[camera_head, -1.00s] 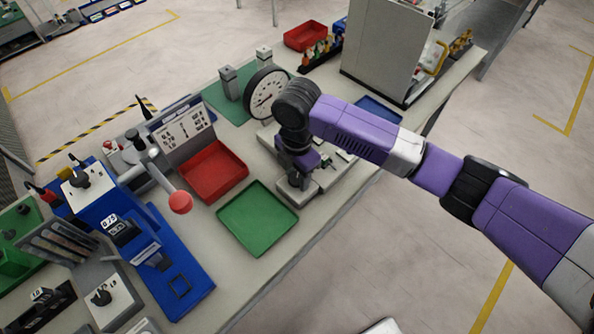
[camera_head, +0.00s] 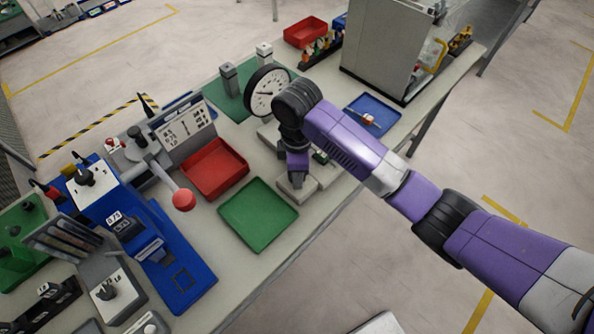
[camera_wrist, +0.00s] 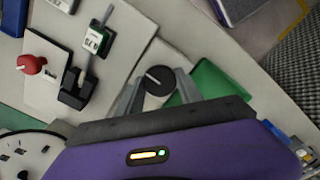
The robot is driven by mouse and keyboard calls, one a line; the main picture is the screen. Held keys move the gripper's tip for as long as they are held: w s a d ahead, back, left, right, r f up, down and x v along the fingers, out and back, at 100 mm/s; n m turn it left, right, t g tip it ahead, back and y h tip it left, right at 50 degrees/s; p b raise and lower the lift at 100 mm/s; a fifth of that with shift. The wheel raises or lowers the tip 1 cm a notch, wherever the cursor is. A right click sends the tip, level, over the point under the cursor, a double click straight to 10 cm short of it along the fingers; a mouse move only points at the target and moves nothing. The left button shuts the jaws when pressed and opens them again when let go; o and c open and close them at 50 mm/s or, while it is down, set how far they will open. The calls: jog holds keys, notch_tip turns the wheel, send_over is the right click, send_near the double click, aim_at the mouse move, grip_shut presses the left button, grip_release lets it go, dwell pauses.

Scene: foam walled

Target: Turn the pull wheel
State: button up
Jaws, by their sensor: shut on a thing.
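The pull wheel (camera_wrist: 159,82) is a round black disc with a pale line across its face, on a light grey block. In the wrist view it sits between the two grey fingers of my gripper (camera_wrist: 159,90), which is shut on its sides. In the head view my gripper (camera_head: 297,181) points down at the grey block (camera_head: 298,190) near the table's front edge. The wheel itself is hidden there behind the gripper.
A green tray (camera_head: 258,216) and a red tray (camera_head: 214,168) lie to the left. A dial gauge (camera_head: 266,91) stands behind my gripper. A red knob (camera_wrist: 32,64) and a green labelled part (camera_wrist: 98,40) are nearby. A blue tray (camera_head: 385,118) lies to the right.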

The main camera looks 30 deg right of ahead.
jog(key=shift+d+r, duration=0.1)
dwell(0.3)
jog(key=o, duration=1.4)
jog(key=shift+c, duration=0.2)
notch_tip(320, 180, up, 8)
jog(key=shift+f, duration=0.1)
